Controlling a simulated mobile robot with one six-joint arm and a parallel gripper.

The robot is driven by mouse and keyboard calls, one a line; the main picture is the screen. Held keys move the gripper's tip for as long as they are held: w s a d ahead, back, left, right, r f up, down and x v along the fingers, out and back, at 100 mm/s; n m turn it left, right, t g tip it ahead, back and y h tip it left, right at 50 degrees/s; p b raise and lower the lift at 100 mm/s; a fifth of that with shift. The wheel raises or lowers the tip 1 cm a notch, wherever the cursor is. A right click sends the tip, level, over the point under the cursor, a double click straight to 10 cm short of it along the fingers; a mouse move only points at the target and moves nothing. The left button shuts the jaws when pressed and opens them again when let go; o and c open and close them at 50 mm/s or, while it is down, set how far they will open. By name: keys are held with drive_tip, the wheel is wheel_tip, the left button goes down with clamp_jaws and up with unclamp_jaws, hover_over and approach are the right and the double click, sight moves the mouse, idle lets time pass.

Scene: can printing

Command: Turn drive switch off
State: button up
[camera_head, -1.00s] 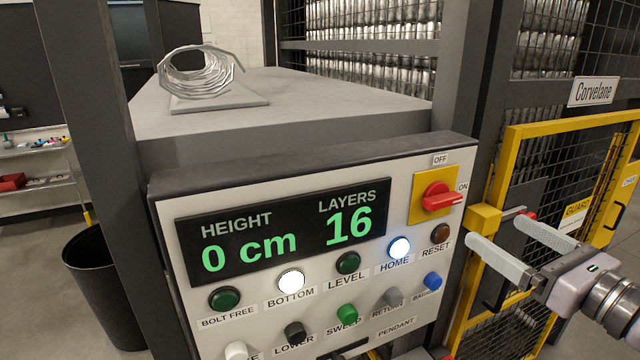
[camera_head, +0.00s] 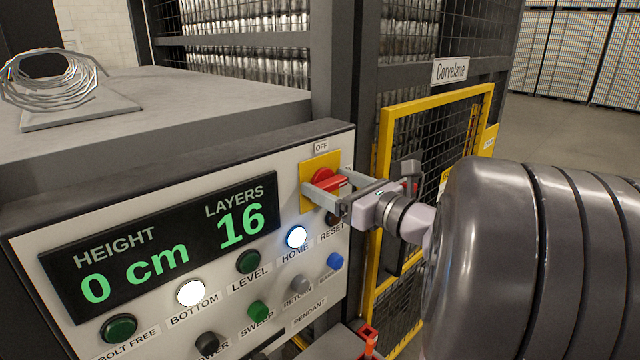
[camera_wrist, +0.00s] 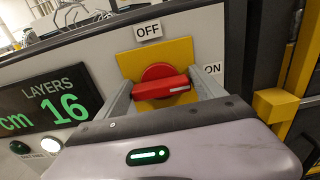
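The red drive switch (camera_head: 326,180) sits on a yellow plate (camera_head: 308,200) at the panel's upper right. In the wrist view the red handle (camera_wrist: 162,88) lies roughly level, pointing right toward the ON label (camera_wrist: 212,69). The OFF label (camera_wrist: 148,30) is above the plate. My gripper (camera_head: 330,183) is at the switch, with its fingers apart, one to the left and one to the right of the handle. The gripper also shows in the wrist view (camera_wrist: 162,92). I cannot tell whether either finger touches the handle.
The display (camera_head: 165,248) reads height 0 cm and 16 layers. Lit HOME (camera_head: 297,237) and BOTTOM (camera_head: 190,292) buttons and other knobs sit below the switch. A yellow-framed mesh gate (camera_head: 440,104) stands right of the panel. A wire coil (camera_head: 50,80) rests on the grey top.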

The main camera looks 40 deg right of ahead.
drive_tip(key=c, duration=0.9)
drive_tip(key=shift+f, duration=0.1)
drive_tip(key=shift+n+b, duration=0.3)
drive_tip(key=shift+b, duration=0.15)
drive_tip(key=n+b, duration=0.1)
drive_tip(key=b, duration=0.1)
drive_tip(key=shift+f+n+b, duration=0.25)
drive_tip(key=shift+n+b, duration=0.15)
drive_tip(key=n+b, duration=0.6)
drive_tip(key=b, duration=0.3)
drive_tip(key=shift+a+f, duration=0.15)
drive_tip(key=n+b, duration=0.5)
drive_tip(key=b, duration=0.2)
drive_tip(key=shift+n, duration=0.3)
drive_tip(key=n+b, duration=0.3)
drive_tip(key=b, duration=0.1)
drive_tip(key=shift+n+b, duration=0.35)
drive_tip(key=shift+n, duration=0.05)
drive_tip(key=shift+r, duration=0.2)
